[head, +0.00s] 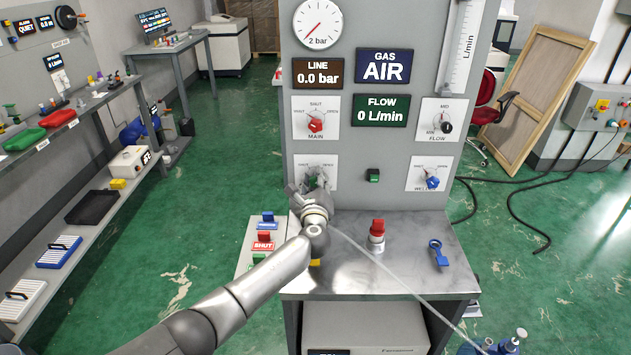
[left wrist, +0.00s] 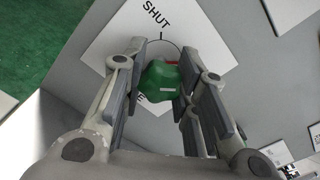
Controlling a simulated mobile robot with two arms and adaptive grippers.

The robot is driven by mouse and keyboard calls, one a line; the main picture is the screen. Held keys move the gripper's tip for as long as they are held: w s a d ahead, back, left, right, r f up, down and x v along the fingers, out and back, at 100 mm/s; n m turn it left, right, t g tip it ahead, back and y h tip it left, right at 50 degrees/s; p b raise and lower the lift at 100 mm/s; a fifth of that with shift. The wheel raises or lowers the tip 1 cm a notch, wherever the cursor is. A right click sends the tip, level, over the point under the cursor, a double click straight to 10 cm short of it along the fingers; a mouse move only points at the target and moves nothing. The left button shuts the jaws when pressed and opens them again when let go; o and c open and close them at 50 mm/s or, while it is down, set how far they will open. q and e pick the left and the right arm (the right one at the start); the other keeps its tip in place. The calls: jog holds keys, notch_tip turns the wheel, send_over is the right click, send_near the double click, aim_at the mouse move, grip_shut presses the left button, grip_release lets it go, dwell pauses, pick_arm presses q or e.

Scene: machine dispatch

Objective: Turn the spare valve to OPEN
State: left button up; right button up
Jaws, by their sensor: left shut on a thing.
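The spare valve is a green knob (head: 313,182) on a white plate (head: 329,164) at the lower left of the grey panel. My left gripper (head: 312,187) reaches the plate and covers most of the knob in the head view. In the left wrist view the green knob (left wrist: 158,83) sits between the two fingers of my left gripper (left wrist: 160,84), which are shut on it. The word SHUT shows on the plate (left wrist: 120,50). A red mark shows beside the knob. Much of the dial and lettering is hidden. My right gripper is not in view.
Above is the red MAIN knob (head: 316,125). At right are the black flow knob (head: 446,127) and the blue welding knob (head: 432,183). A red-topped part (head: 377,234) and a blue key-like part (head: 438,252) stand on the bench (head: 400,277). The screens read 0.0 bar, AIR and 0 L/min.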

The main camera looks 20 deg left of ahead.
pick_arm(q)
jog(key=shift+f, duration=0.15)
jog(key=o, duration=1.1)
jog(key=shift+c, duration=0.2)
jog(key=v, duration=1.2)
